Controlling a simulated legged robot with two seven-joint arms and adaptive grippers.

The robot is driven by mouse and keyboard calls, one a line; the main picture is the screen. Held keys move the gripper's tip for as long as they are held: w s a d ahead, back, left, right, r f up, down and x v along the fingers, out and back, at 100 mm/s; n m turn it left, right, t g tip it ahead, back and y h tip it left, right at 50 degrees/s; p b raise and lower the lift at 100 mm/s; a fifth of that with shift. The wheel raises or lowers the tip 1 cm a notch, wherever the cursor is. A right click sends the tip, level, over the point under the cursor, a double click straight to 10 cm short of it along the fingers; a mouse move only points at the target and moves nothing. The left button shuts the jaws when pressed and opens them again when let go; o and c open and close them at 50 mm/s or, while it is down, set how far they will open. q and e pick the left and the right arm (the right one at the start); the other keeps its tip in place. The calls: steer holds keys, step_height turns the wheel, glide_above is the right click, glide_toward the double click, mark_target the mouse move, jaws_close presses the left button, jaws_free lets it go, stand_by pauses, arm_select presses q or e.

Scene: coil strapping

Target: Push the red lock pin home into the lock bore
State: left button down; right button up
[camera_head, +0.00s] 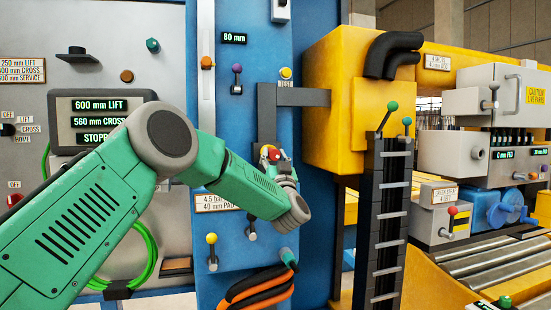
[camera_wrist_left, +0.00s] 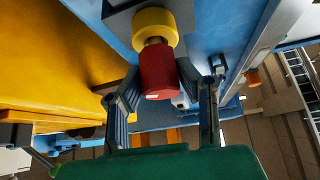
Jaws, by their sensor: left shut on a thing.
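The red lock pin (camera_wrist_left: 158,72) stands between the two fingers of my left gripper (camera_wrist_left: 160,80) in the left wrist view. The fingers are shut on its sides. Beyond its far end a narrow neck leads to a round yellow part (camera_wrist_left: 155,28) at the blue panel; whether this is the bore's collar I cannot tell. The bore opening is hidden. In the head view a small piece of the red pin (camera_head: 270,152) shows at my left gripper (camera_head: 277,158), in front of the blue column and just below a dark grey bracket (camera_head: 290,97). My right gripper is out of view.
A yellow housing (camera_head: 330,100) juts out to the right of the pin. A dark rack with green-knobbed levers (camera_head: 390,220) stands lower right. Several knobs and levers, such as a yellow-knobbed one (camera_head: 212,240), stick out of the blue column (camera_head: 240,150). Orange and black hoses (camera_head: 260,288) hang below.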

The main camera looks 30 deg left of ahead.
arm_select(q)
steer(key=shift+w+a, duration=0.35)
steer(key=shift+a, duration=0.1)
steer(key=c, duration=0.9)
jaws_free()
steer(key=shift+o, duration=0.2)
steer(key=shift+d, duration=0.1)
steer(key=shift+s+d+b, duration=0.75)
steer(key=shift+s+d, duration=1.2)
steer(key=shift+d, duration=0.25)
steer(key=s+d+b, duration=0.2)
steer(key=s+d, duration=0.1)
steer(key=s, duration=0.5)
steer(key=s+d+b, duration=0.2)
steer(key=s+d, duration=0.2)
steer(key=s, duration=0.4)
steer(key=shift+s, duration=0.25)
